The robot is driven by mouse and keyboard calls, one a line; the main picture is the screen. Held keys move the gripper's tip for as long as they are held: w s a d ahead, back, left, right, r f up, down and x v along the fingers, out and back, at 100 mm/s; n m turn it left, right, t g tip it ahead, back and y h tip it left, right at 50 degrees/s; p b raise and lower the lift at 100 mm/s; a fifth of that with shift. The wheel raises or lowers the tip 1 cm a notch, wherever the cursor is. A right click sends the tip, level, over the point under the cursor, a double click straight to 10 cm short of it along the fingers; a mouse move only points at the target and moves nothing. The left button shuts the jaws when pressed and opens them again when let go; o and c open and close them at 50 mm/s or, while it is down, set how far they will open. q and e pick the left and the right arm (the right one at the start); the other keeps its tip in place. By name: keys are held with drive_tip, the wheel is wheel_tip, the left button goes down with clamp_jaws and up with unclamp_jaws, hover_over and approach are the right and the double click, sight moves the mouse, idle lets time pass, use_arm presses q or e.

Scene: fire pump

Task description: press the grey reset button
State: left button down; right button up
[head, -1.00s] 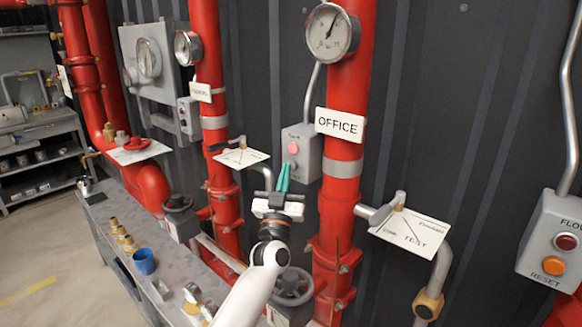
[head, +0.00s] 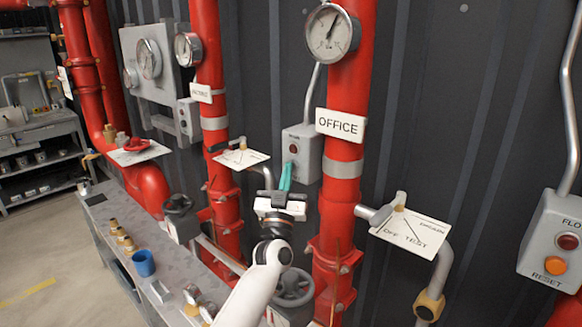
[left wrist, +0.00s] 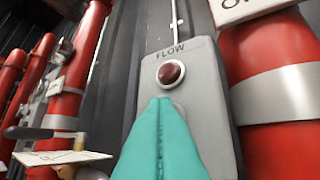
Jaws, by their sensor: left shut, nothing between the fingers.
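The grey flow box (head: 309,152) is on the dark wall, just left of the red OFFICE pipe. Its dark red lamp (head: 292,154) shows above my fingertips. In the left wrist view the lamp (left wrist: 171,72) sits under the word FLOW, and the rounded edge of the grey button (left wrist: 180,107) shows just below it, mostly hidden by my fingers. My left gripper (head: 286,168) is shut and empty, its teal fingertips (left wrist: 162,101) in front of the button. I cannot tell whether they touch it. My right gripper is not in view.
The OFFICE pipe (head: 337,218) stands close right of the box. A valve plate (head: 241,158) is to the left and another (head: 410,228) to the right. A second flow box (head: 552,240) with an orange button is at far right. A grey bench (head: 120,225) holds fittings.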

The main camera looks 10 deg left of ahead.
use_arm(q)
drive_tip(key=shift+s+a+h+p, duration=0.3)
drive_tip(key=shift+s+a+p, duration=0.15)
drive_tip(key=shift+s+p, duration=0.3)
drive_tip(key=s+a+p, duration=0.2)
drive_tip(key=s+p, duration=0.1)
drive_tip(key=s, duration=0.1)
drive_tip(key=shift+s+a, duration=0.1)
drive_tip(key=shift+a, duration=0.3)
idle(0.4)
